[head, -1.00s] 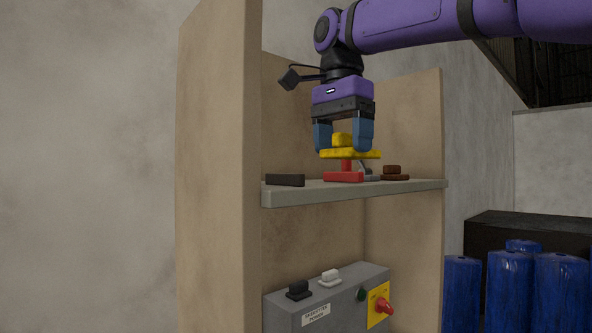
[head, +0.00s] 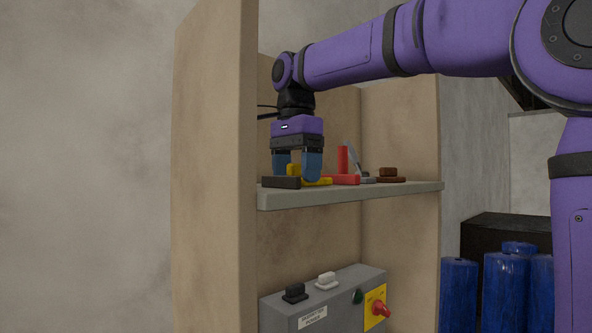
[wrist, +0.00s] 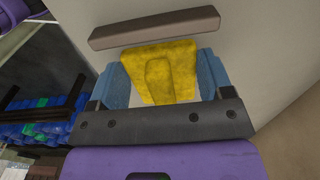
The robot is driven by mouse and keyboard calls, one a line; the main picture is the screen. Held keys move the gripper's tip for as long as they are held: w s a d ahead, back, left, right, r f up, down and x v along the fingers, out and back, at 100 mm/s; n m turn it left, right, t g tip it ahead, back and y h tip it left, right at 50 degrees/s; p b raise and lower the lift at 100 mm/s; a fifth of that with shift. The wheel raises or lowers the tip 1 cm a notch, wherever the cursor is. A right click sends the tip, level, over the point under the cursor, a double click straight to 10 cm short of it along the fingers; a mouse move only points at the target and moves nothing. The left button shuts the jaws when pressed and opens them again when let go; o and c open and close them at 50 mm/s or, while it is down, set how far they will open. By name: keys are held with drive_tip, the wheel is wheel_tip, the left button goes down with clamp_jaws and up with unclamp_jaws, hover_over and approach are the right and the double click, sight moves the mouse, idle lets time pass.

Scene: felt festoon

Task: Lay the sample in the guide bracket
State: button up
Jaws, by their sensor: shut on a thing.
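The yellow sample (head: 324,181) is a flat yellow piece with a raised grip; it also shows in the wrist view (wrist: 160,75). The sample is level and low at the shelf top, close behind a dark bar (head: 281,182), which may be the guide bracket. In the wrist view the dark bar (wrist: 155,27) runs along the sample's far edge with a narrow gap. I cannot tell whether the sample touches the shelf. My fingers hide part of it.
The shelf (head: 350,192) has a red stand with an upright post (head: 342,160) just right of the sample. A grey item (head: 360,172) and a brown stacked piece (head: 391,175) stand further right. A tall wooden side panel (head: 215,170) closes the left.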

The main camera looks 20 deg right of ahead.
drive_tip(key=shift+f, duration=0.1)
drive_tip(key=o, duration=0.9)
wheel_tip(320, 180, up, 12)
idle(0.5)
